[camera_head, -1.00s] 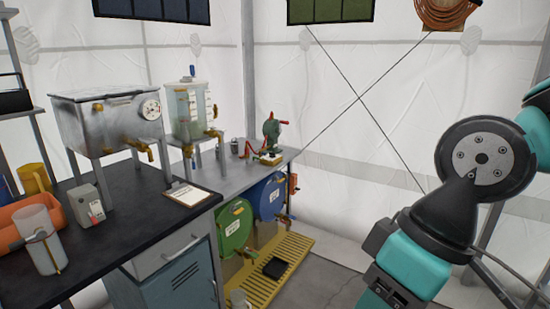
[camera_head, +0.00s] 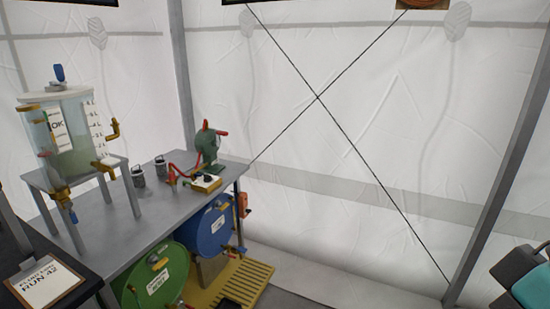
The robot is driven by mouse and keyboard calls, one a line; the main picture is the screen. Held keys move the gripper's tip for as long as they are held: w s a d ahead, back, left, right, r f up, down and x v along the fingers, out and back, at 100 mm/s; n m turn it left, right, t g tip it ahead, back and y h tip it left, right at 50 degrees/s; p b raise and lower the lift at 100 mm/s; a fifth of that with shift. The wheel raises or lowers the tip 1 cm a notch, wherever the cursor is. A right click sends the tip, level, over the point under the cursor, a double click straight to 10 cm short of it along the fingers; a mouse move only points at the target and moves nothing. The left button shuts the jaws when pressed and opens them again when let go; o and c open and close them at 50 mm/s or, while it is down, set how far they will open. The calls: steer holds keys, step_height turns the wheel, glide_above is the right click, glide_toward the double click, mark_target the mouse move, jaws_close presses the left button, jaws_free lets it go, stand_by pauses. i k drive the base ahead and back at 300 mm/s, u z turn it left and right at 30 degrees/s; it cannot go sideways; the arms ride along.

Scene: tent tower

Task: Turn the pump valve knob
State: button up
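A green pump-like device (camera_head: 208,147) with a red handle stands at the far end of the grey metal bench. A small yellow-and-white box (camera_head: 206,183) with a dark knob-like part on top sits in front of it, with red tubing beside it. I cannot tell for sure which part is the pump valve knob. My gripper is out of the picture. Only a teal and dark part of my arm shows at the lower right edge, well apart from the bench.
A clear tank (camera_head: 65,135) with brass taps stands on a grey stand at left. Green (camera_head: 158,277) and blue (camera_head: 212,228) drums lie under the bench, by a yellow grate (camera_head: 247,285). A clipboard (camera_head: 45,282) lies at lower left. Floor space shows right of the bench.

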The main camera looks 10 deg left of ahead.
mark_target(207, 179)
steer(key=z, duration=0.15)
steer(key=i, duration=1.5)
steer(key=u, duration=0.7)
steer(key=i, duration=0.9)
steer(key=u, duration=1.15)
steer(key=i, duration=0.45)
steer(key=u, duration=0.3)
